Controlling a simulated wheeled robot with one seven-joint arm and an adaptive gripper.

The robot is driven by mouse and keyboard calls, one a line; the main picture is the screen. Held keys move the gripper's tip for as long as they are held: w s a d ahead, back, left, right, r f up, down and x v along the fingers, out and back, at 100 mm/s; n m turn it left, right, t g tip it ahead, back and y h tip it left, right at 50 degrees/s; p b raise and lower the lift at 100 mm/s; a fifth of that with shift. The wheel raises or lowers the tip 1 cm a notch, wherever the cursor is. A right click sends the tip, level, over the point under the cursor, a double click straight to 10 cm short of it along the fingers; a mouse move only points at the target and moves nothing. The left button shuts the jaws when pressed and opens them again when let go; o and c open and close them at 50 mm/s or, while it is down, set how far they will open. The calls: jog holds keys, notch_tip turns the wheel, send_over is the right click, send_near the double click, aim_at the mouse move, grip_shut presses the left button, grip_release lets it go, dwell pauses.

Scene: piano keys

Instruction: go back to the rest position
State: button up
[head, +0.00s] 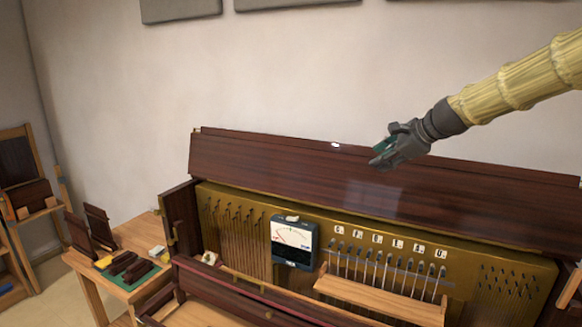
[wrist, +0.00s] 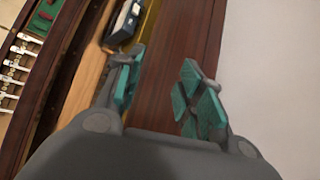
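My gripper (head: 382,153) is in the air at the upper right of the head view, in front of the raised dark wooden lid of the piano (head: 290,163). My arm, in a yellow ribbed sleeve, comes in from the right edge. In the wrist view my gripper (wrist: 160,92) has its two green-padded fingers apart, with nothing between them. Dark wood shows behind the gap.
Below the lid is the open piano with a brass-coloured plate and a row of hammers or pins. A dial meter (head: 293,241) stands in it and also shows in the wrist view (wrist: 124,22). A wooden side table (head: 88,275) with small parts stands at left.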

jog(key=s+a+f+n+g+h, duration=0.1)
jog(key=s+f+n, duration=0.1)
jog(key=f, duration=1.2)
jog(key=s+a+f+n+g+h, duration=0.1)
jog(key=s+f+n+g+h, duration=0.1)
jog(key=f, duration=1.1)
jog(key=s+f+n+g+h, duration=0.15)
jog(key=s+f+n, duration=0.25)
jog(key=s+f, duration=0.95)
jog(key=s+f+n+g+h, duration=0.15)
jog(key=s+f+n, duration=0.25)
jog(key=s+f, duration=0.95)
jog(key=s+f+n+g, duration=0.1)
jog(key=s+f+n, duration=0.25)
jog(key=s, duration=0.45)
jog(key=s+a+f+n+g, duration=0.15)
jog(key=s+f, duration=0.25)
jog(key=s, duration=0.5)
jog(key=s+f+n, duration=0.3)
jog(key=s+f, duration=0.1)
jog(key=s, duration=0.4)
notch_tip(320, 180, down, 15)
jog(key=b, duration=1.5)
jog(key=shift+s, duration=0.25)
